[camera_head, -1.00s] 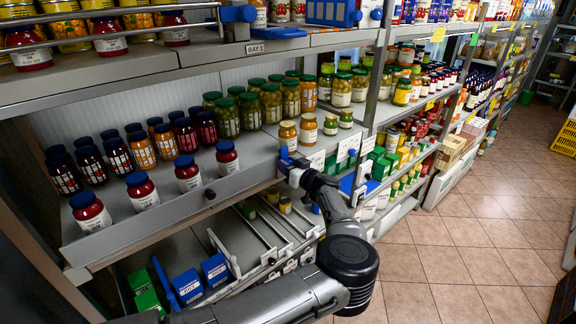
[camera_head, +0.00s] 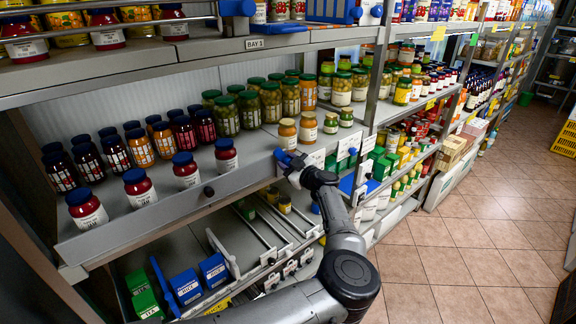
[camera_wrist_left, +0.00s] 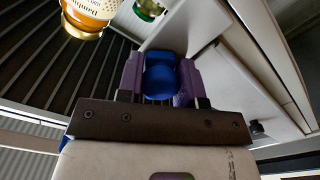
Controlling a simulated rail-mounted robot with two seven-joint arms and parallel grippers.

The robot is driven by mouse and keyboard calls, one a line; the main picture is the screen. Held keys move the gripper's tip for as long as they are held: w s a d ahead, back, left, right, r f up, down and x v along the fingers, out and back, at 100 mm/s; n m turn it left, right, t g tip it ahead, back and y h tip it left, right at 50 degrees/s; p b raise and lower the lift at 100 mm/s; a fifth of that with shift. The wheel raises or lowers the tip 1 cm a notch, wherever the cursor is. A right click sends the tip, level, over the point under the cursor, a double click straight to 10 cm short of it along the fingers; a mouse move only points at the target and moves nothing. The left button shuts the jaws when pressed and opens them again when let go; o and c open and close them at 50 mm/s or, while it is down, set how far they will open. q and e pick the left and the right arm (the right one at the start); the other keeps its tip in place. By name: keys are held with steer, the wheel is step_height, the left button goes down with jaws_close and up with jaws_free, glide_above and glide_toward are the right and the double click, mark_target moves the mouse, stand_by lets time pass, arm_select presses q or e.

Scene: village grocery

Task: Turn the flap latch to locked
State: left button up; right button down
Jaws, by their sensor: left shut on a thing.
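The flap latch shows as a blue knob (camera_head: 283,156) at the right part of the front edge of the jar shelf (camera_head: 170,212). My left gripper (camera_head: 291,163) is at this knob, with its arm coming up from below. In the left wrist view the blue knob (camera_wrist_left: 160,76) sits between the two purple fingers, which are shut on it. The fingers and wrist partly hide the latch, and any lock marking on it cannot be made out. My right gripper is in neither view.
Red-filled jars (camera_head: 139,187) stand close behind the shelf's front edge. Small orange jars (camera_head: 287,134) stand just behind the latch. A lower shelf holds blue and green boxes (camera_head: 186,286). The tiled aisle (camera_head: 450,250) on the right is clear.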

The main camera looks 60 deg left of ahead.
arm_select(q)
steer(key=n+b, duration=0.2)
steer(key=n, duration=0.3)
steer(key=shift+n, duration=0.3)
steer(key=n+b, duration=0.3)
steer(key=n, duration=0.1)
steer(key=shift+r+n, duration=0.15)
steer(key=shift+n, duration=0.15)
steer(key=shift+r+n+b, duration=0.1)
steer(key=shift+n+b, duration=0.2)
steer(key=shift+n, duration=0.1)
steer(key=shift+s, duration=0.1)
steer(key=o, duration=0.9)
steer(key=shift+f, duration=0.2)
steer(key=shift+d, duration=0.1)
